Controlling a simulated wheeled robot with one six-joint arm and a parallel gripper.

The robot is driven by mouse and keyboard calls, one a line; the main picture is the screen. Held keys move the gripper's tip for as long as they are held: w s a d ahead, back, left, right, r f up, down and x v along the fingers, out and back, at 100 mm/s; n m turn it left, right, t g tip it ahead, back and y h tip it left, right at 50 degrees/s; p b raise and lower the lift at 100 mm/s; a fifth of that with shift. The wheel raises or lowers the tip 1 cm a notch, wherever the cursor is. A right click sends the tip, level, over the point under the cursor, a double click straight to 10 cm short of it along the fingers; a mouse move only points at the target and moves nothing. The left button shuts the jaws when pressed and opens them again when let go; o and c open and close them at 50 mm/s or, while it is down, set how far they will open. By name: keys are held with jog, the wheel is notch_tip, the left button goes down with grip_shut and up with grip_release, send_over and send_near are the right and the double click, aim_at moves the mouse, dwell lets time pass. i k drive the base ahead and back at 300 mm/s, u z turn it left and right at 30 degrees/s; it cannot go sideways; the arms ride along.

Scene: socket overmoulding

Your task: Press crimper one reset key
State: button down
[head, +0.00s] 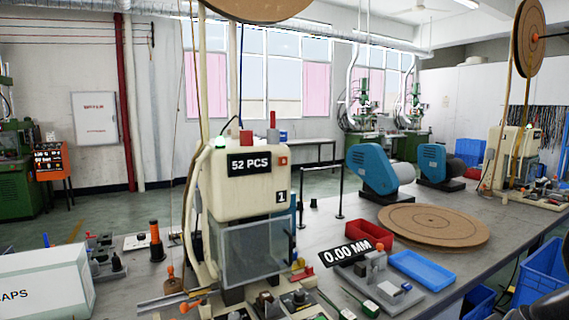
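Crimper one (222,195) is a cream-coloured machine on the grey bench, marked with a black "1" tag. Its black counter display (249,163) reads "52 PCS". A small red key (283,160) sits on the front face just right of the display; it looks like the reset key, but its lettering is too small to read. A clear guard (252,250) covers the lower front of the crimper. My gripper is not in this view.
A gauge (380,280) reading "0.00 MM", a red tray (364,231) and a blue tray (421,268) are right of the crimper. A cardboard reel (433,226) lies behind them. A white box (45,285) is at the left. A second cream machine (510,150) stands at right.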

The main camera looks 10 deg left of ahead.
aim_at(282, 161)
jog(key=k, duration=1.35)
jog(key=u, duration=0.45)
jog(key=i, duration=0.55)
jog(key=u, duration=0.7)
jog(key=i, duration=1.3)
jog(key=z, duration=0.9)
jog(key=i, duration=0.3)
jog(key=z, duration=0.35)
